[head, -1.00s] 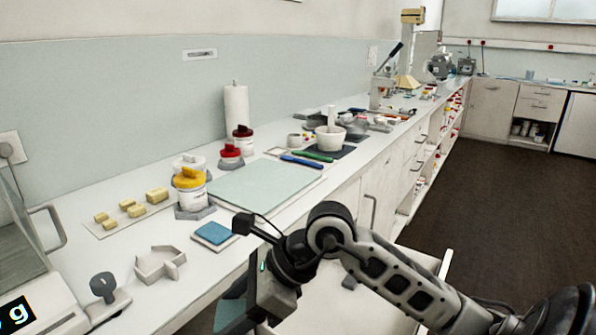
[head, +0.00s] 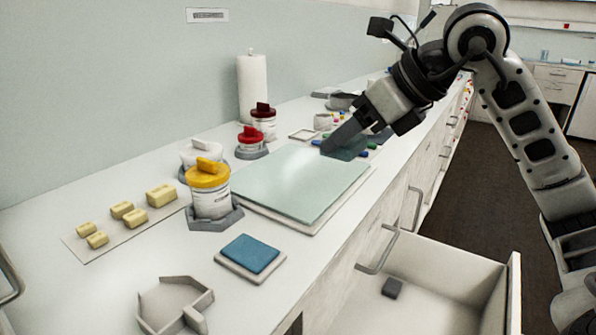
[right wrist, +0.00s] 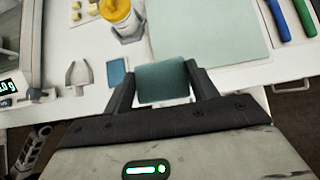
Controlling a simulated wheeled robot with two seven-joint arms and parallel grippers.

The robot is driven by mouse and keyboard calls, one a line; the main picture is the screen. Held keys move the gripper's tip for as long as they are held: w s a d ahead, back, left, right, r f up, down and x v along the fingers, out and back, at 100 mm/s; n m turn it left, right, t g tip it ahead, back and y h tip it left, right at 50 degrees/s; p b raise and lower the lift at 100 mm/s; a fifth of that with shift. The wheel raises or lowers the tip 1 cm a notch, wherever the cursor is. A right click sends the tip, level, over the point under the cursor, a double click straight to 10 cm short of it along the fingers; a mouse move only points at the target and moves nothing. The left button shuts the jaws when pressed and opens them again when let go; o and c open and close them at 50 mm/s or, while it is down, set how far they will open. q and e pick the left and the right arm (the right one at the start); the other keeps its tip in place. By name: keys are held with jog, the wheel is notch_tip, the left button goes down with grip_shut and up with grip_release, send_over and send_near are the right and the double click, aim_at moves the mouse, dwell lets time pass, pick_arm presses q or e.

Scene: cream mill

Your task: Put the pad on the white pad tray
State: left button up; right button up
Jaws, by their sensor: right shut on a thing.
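My right gripper (head: 345,138) is shut on a teal pad (head: 350,149) and holds it up over the far right part of the pale green mat. In the right wrist view the pad (right wrist: 162,82) sits between the two fingers, clear of the counter. A small white tray (head: 258,279) lies on the counter near the front edge, with a blue pad (head: 250,253) lying flat on it. The blue pad also shows in the right wrist view (right wrist: 117,72), left of the held pad. My left gripper is not in view.
The pale green mat (head: 290,180) lies behind the white tray. A yellow-lidded jar (head: 210,195) stands left of it. A grey holder (head: 175,305) sits at the front left. Yellow blocks (head: 160,195) lie on a card. An open drawer (head: 450,265) juts out below the counter.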

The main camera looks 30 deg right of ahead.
jog(key=w+d+f, duration=0.1)
jog(key=w+f, duration=0.1)
jog(key=w, duration=0.1)
jog(key=w+d+f+p, duration=0.1)
jog(key=w+f, duration=0.2)
jog(key=w, duration=0.1)
jog(key=w+d+f, duration=0.1)
jog(key=w+f, duration=0.2)
jog(key=w, duration=0.1)
jog(key=shift+d+f, duration=0.15)
jog(key=shift+f, duration=0.05)
jog(key=shift+w+d+f, duration=0.1)
jog(key=shift+w+f, duration=0.25)
jog(key=shift+f, duration=0.1)
jog(key=shift+w+f, duration=0.1)
jog(key=shift+f, duration=1.5)
jog(key=shift+f, duration=0.2)
jog(key=o, duration=1)
jog(key=shift+o, duration=0.2)
jog(key=shift+r, duration=0.1)
